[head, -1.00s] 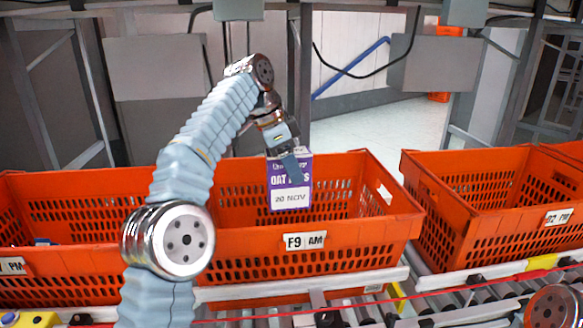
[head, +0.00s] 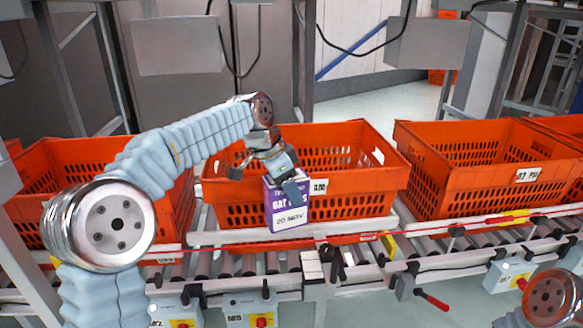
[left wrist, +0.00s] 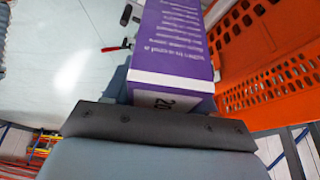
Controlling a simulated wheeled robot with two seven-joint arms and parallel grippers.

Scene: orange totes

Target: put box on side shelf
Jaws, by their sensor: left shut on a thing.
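The purple and white box (head: 287,208), marked "20 NOV", is held upright by my left gripper (head: 287,180), which is shut on its upper part. In the head view the box is in front of the near wall of the middle orange tote (head: 345,206) and covers part of its label. The box also shows in the left wrist view (left wrist: 173,45), with the tote wall (left wrist: 265,65) to its right. My right gripper is not in view; only a round joint of my right arm shows at the lower right. I cannot make out a side shelf.
More orange totes stand left (head: 95,160) and right (head: 480,160) on the roller conveyor (head: 420,255). A red cord (head: 350,236) runs along the conveyor's front. Control boxes with red knobs (head: 262,318) and a red-handled lever (head: 432,300) sit below.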

